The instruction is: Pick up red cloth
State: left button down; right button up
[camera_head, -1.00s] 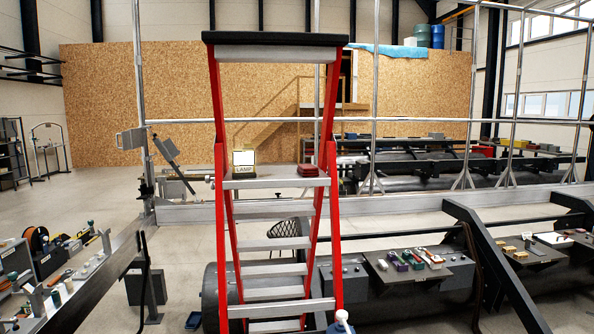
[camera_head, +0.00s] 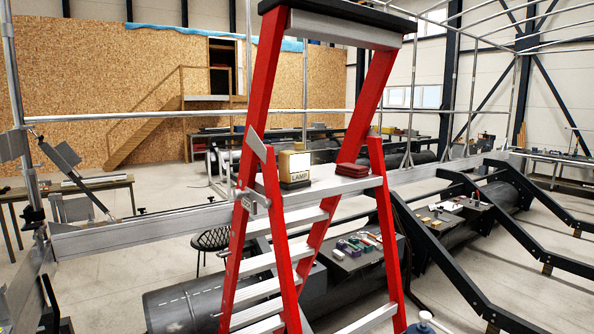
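A folded dark red cloth (camera_head: 352,170) lies on the top platform of a red stepladder (camera_head: 262,180), at its right side. A box labelled LAMP (camera_head: 294,168) stands to the left of it on the same platform. The ladder's right front rail passes close beside the cloth. Neither of my grippers shows in the head view.
The ladder's black top bar (camera_head: 340,22) is above the platform. A metal rail (camera_head: 140,232) runs behind the ladder. A dark bench with small coloured items (camera_head: 358,245) stands behind the ladder's right side. Black sloping beams (camera_head: 455,275) fill the right. Floor is open at left.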

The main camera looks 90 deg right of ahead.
aim_at(355, 171)
jog(key=u, duration=0.05)
jog(key=i, duration=0.25)
jog(key=z, duration=1.05)
